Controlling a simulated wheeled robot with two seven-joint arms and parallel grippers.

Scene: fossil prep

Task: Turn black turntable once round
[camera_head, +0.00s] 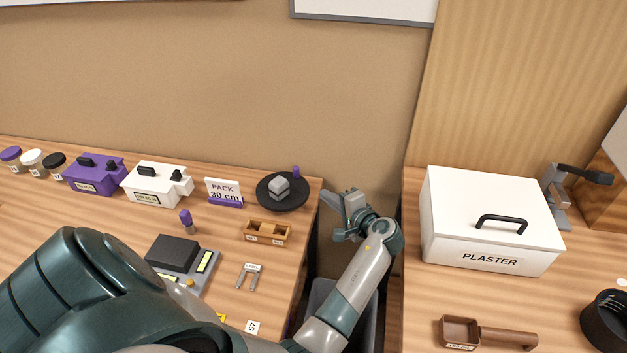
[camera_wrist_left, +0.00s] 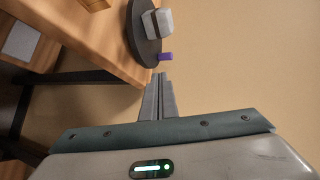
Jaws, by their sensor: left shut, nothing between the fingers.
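The black turntable (camera_head: 296,201) sits at the far right corner of the left workbench. A grey block (camera_head: 279,187) rests on it, and a purple peg (camera_head: 296,171) stands at its rim. My left gripper (camera_head: 329,197) is just right of the turntable, past the bench's edge, with its fingers shut and empty. In the left wrist view the shut fingers (camera_wrist_left: 159,80) point toward the purple peg (camera_wrist_left: 166,57) at the rim of the turntable (camera_wrist_left: 140,38), with a small apparent gap. My right gripper is not in view.
A small wooden tray (camera_head: 268,243) and the PACK 30 cm sign (camera_head: 224,191) stand near the turntable. White (camera_head: 156,186) and purple (camera_head: 94,174) boxes are farther left. A gap separates this bench from the right one, which holds the PLASTER box (camera_head: 470,243).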

